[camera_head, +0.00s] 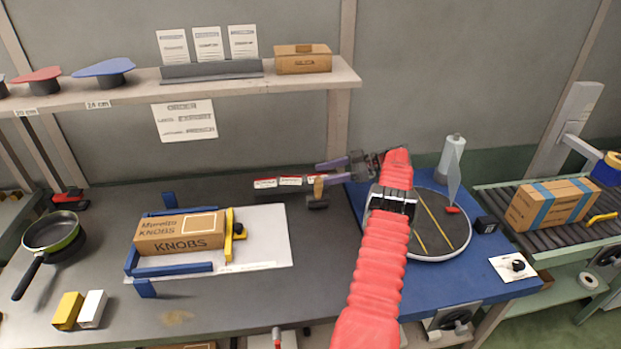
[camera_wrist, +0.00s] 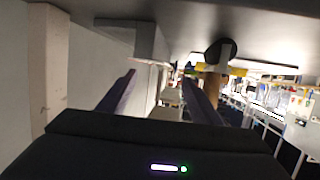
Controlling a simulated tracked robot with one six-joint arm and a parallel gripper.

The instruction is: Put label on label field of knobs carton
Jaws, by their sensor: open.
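The knobs carton (camera_head: 180,235) is a brown box with KNOBS printed on its front. It lies between blue stops (camera_head: 172,270) and a yellow clamp (camera_head: 229,238) on a white board. A row of small white labels with red tops (camera_head: 291,181) stands at the back of the bench. My gripper (camera_head: 317,174) is open and points left, just right of this row. In the wrist view its fingers (camera_wrist: 163,92) are spread with pale small pieces beyond them; I see nothing held.
A wooden-handled stamp (camera_head: 318,190) stands just below my gripper. A blue mat with a round turntable (camera_head: 456,240) and a bottle (camera_head: 452,158) is at right. A taped carton (camera_head: 552,205) lies on the roller conveyor. A shelf (camera_head: 220,86) overhangs the bench. Bench front is mostly clear.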

